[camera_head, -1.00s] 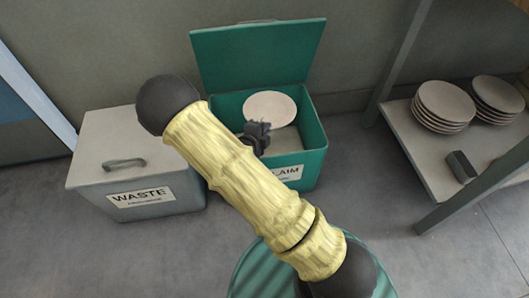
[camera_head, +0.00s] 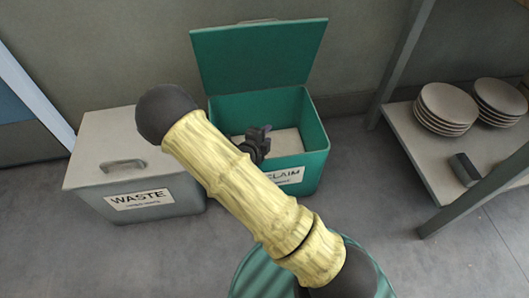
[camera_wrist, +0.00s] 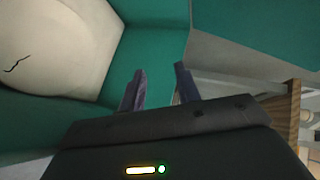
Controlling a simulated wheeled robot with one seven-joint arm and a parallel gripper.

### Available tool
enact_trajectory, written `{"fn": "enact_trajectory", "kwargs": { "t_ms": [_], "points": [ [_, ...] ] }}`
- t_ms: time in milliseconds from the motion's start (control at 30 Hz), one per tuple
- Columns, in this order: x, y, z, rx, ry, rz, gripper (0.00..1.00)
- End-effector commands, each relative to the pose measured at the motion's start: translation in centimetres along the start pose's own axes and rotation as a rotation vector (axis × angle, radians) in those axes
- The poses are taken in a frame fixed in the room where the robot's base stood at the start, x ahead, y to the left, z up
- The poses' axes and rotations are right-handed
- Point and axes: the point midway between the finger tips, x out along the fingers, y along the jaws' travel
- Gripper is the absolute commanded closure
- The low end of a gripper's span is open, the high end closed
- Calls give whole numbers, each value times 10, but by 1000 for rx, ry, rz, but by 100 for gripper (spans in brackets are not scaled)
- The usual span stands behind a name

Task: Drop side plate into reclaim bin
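The side plate (camera_wrist: 62,50) is pale, with a short dark crack-like line, and fills the upper left of the wrist view against green bin surfaces. It lies apart from my fingers. My gripper (camera_head: 264,132) is over the open green reclaim bin (camera_head: 316,142) in the head view. In the wrist view my gripper (camera_wrist: 160,80) has its two fingers spread with nothing between them. In the head view a pale patch (camera_head: 287,142) shows low inside the bin; I cannot tell there whether it is plate or floor. My arm hides part of the bin.
The bin's green lid (camera_head: 258,55) stands raised behind it. A grey waste bin (camera_head: 140,180) with a closed lid (camera_head: 105,140) is to the left. A shelf (camera_head: 430,165) at the right holds two plate stacks (camera_head: 447,105) and a small dark block (camera_head: 464,170).

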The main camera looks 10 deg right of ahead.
Motion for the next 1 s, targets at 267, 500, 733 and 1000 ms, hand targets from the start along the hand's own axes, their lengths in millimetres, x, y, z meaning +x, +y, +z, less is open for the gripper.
{"fn": "enact_trajectory", "kwargs": {
  "t_ms": [267, 500, 733, 1000],
  "points": [
    [-27, -3, 2, -3, -5, 0, 67],
    [-74, -4, 2, -3, -7, -1, 67],
    [-120, -4, 2, -4, -7, -1, 67],
    [-165, -3, 1, -2, -5, -3, 67]
  ]
}}
